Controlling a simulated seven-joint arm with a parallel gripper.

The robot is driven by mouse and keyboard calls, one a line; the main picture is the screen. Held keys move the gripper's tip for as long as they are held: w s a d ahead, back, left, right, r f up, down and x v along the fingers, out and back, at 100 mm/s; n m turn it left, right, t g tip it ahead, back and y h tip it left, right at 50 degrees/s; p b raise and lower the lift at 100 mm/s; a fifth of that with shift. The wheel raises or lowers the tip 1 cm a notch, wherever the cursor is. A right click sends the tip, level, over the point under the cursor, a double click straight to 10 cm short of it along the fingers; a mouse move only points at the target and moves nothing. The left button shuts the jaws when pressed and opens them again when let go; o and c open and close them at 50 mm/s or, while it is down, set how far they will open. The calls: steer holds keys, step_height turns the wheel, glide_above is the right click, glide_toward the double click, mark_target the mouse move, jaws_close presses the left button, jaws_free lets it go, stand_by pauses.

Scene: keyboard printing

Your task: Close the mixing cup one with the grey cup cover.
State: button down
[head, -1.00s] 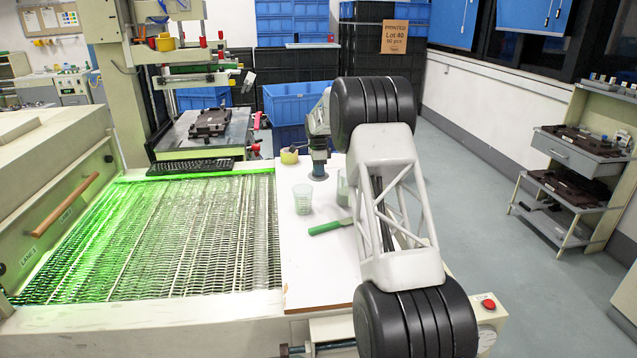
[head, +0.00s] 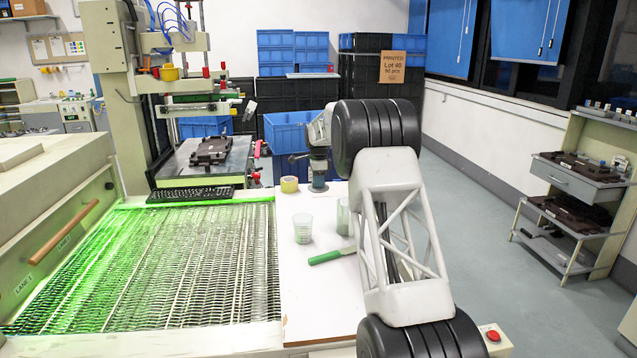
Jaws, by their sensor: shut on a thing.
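My gripper (head: 319,177) points down at the far end of the white board, small in the head view. It is shut on a small grey-blue thing (head: 319,187) that looks like the grey cup cover; its shape is hard to make out. A translucent mixing cup (head: 303,228) stands upright with no cover seen on it, nearer than my gripper and a little to its left. A second translucent cup (head: 343,216) stands to the right, partly hidden by my arm. I cannot tell which cup is number one.
A green-handled spatula (head: 330,257) lies in front of the cups. A yellow tape roll (head: 289,184) lies just left of my gripper. The green-lit mesh conveyor (head: 180,265) borders the white board (head: 315,300) on the left. The board's near part is clear.

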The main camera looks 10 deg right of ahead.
steer(key=shift+s+a, duration=0.1)
steer(key=s+a+f, duration=0.1)
steer(key=s+a, duration=0.5)
steer(key=shift+s+a+f, duration=0.25)
steer(key=shift+s+a, duration=0.15)
stand_by(0.5)
steer(key=shift+f, duration=2.5)
steer(key=shift+f, duration=1)
stand_by(1.0)
steer(key=c, duration=1)
jaws_free()
